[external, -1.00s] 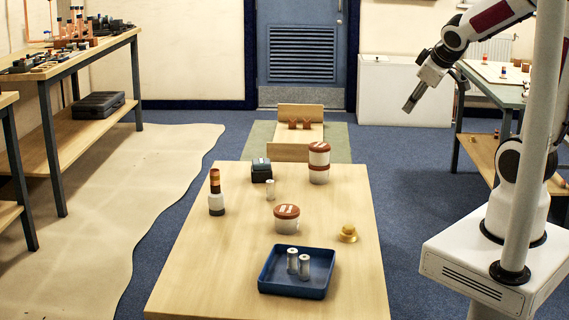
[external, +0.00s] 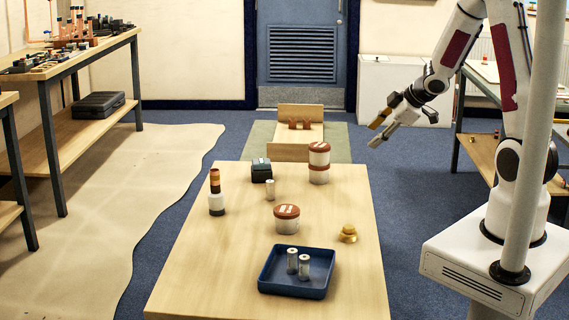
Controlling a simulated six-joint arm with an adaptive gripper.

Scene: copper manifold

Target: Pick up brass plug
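The brass plug (external: 348,234) is a small stepped golden piece. It sits on the wooden table (external: 200,275) near its right edge, to the right of a white tub with a brown lid. My gripper (external: 377,134) is in the air beyond the table's right edge, above and farther back than the plug. Its two fingers are spread apart with nothing between them. It is well apart from the plug and touches nothing.
A blue tray (external: 297,292) with two metal cylinders stands at the front. A lidded tub (external: 287,220) is left of the plug. Stacked tubs (external: 319,163), a black box (external: 261,170), a small cylinder (external: 270,189) and a banded bottle (external: 216,194) stand farther back.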

